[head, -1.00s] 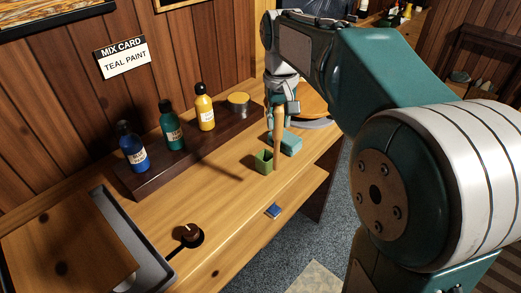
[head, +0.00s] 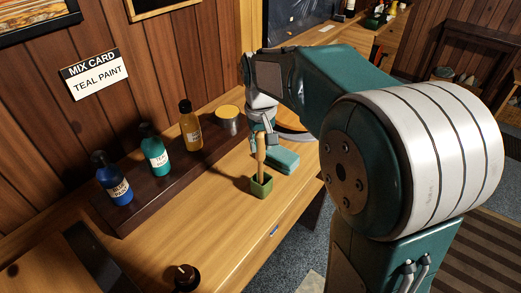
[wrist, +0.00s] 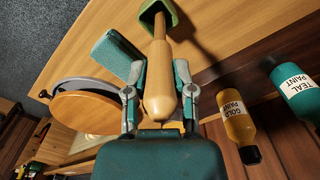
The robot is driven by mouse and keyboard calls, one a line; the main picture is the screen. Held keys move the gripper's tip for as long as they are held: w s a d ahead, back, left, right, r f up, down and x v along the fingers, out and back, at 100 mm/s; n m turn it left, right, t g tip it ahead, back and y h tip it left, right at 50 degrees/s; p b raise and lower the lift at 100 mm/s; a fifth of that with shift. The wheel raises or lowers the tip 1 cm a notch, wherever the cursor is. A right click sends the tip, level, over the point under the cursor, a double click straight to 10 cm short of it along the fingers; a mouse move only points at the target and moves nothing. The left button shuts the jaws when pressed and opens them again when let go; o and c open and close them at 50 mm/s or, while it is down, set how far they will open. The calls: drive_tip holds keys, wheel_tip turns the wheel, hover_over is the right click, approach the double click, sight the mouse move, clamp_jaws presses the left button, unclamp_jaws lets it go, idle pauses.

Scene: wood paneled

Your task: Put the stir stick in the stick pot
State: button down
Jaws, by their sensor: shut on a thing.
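The stir stick is a pale wooden stick (head: 260,158), thick at its upper end. It stands nearly upright in my gripper (head: 261,140), with its lower end at the mouth of the small green stick pot (head: 262,188). In the wrist view my gripper (wrist: 158,92) is shut on the stick (wrist: 157,65), one finger on each side. The stick's far end meets the opening of the green pot (wrist: 176,18). It appears to be inside the rim, but how deep is hidden.
A teal block (head: 283,160) lies close behind the pot. Blue, teal and gold paint bottles (head: 190,130) and a yellow-lidded tin (head: 228,118) stand on a dark riser at left. A dark round knob (head: 184,277) is at the front.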

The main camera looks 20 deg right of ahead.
sight(260, 162)
drive_tip(key=shift+d+f, duration=0.25)
drive_tip(key=shift+f, duration=0.8)
drive_tip(key=shift+c, duration=2.2)
unclamp_jaws()
drive_tip(key=shift+a, duration=0.1)
